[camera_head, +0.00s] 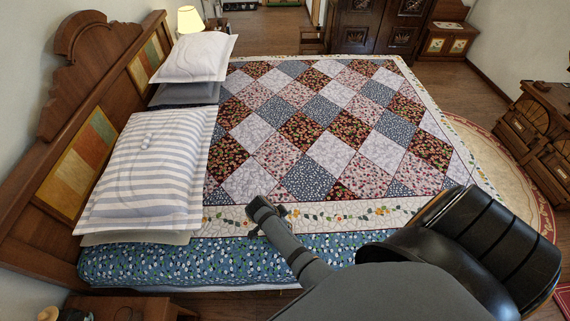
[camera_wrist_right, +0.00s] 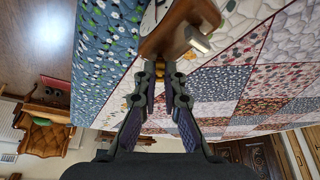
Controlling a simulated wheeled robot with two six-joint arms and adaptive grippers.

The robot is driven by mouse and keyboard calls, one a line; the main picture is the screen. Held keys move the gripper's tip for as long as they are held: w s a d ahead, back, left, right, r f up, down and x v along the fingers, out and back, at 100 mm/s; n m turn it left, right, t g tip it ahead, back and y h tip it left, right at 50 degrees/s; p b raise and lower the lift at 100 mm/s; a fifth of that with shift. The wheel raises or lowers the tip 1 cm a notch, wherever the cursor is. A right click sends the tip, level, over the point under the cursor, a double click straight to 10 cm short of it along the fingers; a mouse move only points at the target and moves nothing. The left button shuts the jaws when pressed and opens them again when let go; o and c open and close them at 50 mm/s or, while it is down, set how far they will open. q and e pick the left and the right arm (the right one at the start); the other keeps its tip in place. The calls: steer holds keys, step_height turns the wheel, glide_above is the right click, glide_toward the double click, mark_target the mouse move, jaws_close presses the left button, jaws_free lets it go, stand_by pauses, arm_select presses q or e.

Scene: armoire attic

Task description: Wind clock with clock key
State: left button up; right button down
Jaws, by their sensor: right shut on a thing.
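My right gripper (camera_wrist_right: 160,72) is shut on a small brassy piece in the right wrist view. The held thing cannot be made out there. My left gripper is not in view.
The bed (camera_head: 320,215) with a patchwork quilt fills the middle. A striped pillow (camera_head: 140,180) and a white pillow (camera_head: 194,57) lie by the wooden headboard (camera_head: 85,150). A wooden bedside top (camera_head: 130,308) is at the lower left. A dresser (camera_head: 535,135) stands at right.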

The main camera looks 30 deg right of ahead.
steer(key=m, duration=0.2)
steer(key=m+g+b, duration=0.2)
steer(key=m, duration=0.1)
steer(key=shift+w+f+m+y, duration=0.1)
steer(key=shift+w+m+y, duration=0.2)
steer(key=shift+y, duration=0.1)
steer(key=shift+d+m+g+y, duration=0.15)
steer(key=shift+m+g, duration=0.2)
steer(key=shift+m, duration=0.6)
steer(key=shift+m+g+y, duration=0.15)
steer(key=shift+m+g, duration=0.2)
steer(key=shift+m, duration=0.6)
steer(key=c, duration=1.5)
jaws_free()
steer(key=shift+o, duration=0.2)
steer(key=shift+w+r, duration=0.1)
steer(key=shift+r, duration=0.15)
steer(key=v, duration=0.7)
